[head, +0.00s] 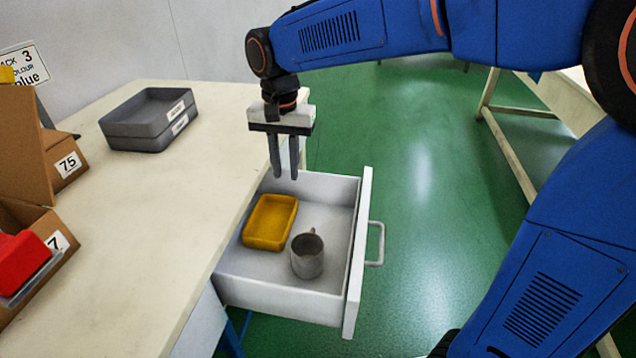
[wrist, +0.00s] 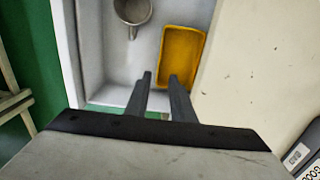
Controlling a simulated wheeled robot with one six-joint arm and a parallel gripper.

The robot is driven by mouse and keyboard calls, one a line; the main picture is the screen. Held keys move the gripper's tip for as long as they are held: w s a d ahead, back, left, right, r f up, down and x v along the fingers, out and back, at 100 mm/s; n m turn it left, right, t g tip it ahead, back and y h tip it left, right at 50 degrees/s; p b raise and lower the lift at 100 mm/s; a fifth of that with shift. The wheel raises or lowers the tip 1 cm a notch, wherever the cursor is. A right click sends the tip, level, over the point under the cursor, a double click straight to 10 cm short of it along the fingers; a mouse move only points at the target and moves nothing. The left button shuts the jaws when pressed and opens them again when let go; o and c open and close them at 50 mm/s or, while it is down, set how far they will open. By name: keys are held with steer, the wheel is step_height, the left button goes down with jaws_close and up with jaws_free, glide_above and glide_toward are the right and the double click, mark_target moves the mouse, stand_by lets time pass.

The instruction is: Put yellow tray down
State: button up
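The yellow tray (head: 270,222) lies in the open white drawer (head: 280,297), on its left side, next to a grey mug (head: 307,257). My gripper (head: 285,177) points down above the back part of the drawer, higher than the tray and apart from it. Its two fingers stand a little apart with nothing between them. In the wrist view the tray (wrist: 183,55) shows beyond the fingertips (wrist: 160,76), slightly to the right, and the mug (wrist: 132,10) shows at the upper left.
Stacked grey trays (head: 150,118) with labels stand on the pale worktop (head: 150,230). Cardboard boxes (head: 60,162) numbered 75 and 7 stand at the left, one holding a red item (head: 20,262). The worktop's middle is clear. The drawer front has a handle (head: 376,243).

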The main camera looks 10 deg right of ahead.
steer(key=shift+d+r, duration=0.1)
steer(key=s+d, duration=0.2)
steer(key=d, duration=0.3)
steer(key=s+d+r+n+t, duration=0.1)
steer(key=s+d, duration=0.2)
steer(key=d, duration=0.2)
steer(key=s+d+t, duration=0.1)
steer(key=s+d, duration=0.2)
steer(key=d, duration=0.2)
steer(key=shift+d+r+n+y, duration=0.2)
steer(key=shift+d+n+y, duration=0.1)
steer(key=shift+d+n, duration=0.1)
steer(key=s+d+f+n+t, duration=0.1)
steer(key=s+d+f, duration=0.1)
steer(key=s+d, duration=0.3)
steer(key=s+d+f+n+t, duration=0.1)
steer(key=s+d+f, duration=0.2)
steer(key=s+d, duration=0.3)
steer(key=shift+s+f+t, duration=0.3)
steer(key=shift+s+t, duration=0.1)
steer(key=shift+s, duration=0.45)
